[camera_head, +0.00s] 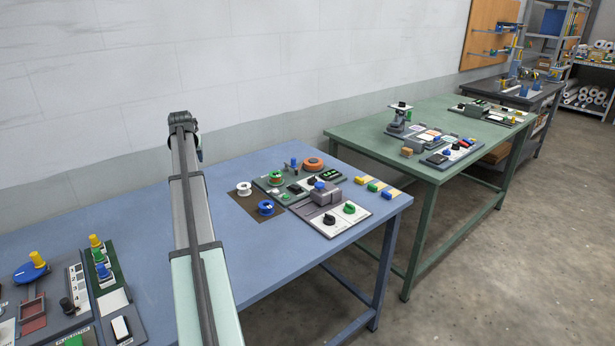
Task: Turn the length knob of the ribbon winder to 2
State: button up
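A device with ribbon-like spools, which looks like the ribbon winder (276,193), sits on the right part of the blue table. A grey housing (325,194) stands on it. Its pale front panel carries a green knob (349,208) and a black knob (329,219). Another black knob (311,180) sits by a small display with green digits (331,175). The labels are too small to read, so I cannot tell which knob sets length or where any pointer stands. My arm rises from the bottom edge, left of this device; my gripper is not in view.
A brown mat with a white spool (244,189) and a blue spool (266,208) lies left of the device. Several coloured blocks (372,187) lie to its right. Other knobbed devices (38,272) stand at the table's left end. A green table (450,120) stands beyond.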

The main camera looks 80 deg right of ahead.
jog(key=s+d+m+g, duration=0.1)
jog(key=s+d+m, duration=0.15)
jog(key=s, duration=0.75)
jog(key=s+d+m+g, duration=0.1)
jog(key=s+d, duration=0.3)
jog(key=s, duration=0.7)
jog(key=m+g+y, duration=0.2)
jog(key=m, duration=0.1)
send_near(313, 177)
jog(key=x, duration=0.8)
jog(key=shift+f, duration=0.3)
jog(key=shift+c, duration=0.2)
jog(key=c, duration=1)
